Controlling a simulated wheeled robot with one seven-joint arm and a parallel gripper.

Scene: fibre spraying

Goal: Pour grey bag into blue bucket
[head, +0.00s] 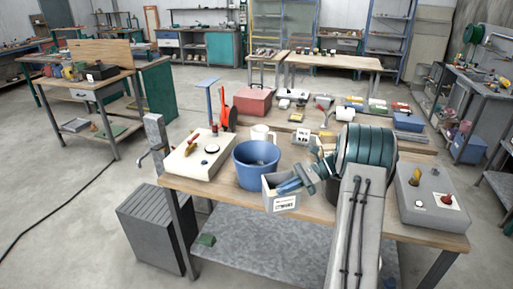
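The blue bucket (253,173) stands upright and open on the wooden table, near its front edge. The grey bag (282,202), a box-like open container with a white label, is just right of the bucket and overlaps its lower right side in the picture. It shows across the table's front edge; I cannot tell whether it is lifted. My gripper (291,185) reaches in from the right, with its fingers at the bag's open top. Whether the fingers are closed on the bag's wall is too small to tell. The bag's contents are hidden.
A cream control box (201,156) is left of the bucket, and a grey control box (432,196) is at the right. A white mug (262,133) stands behind the bucket. A red box (253,101) and several small items crowd the table's back.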

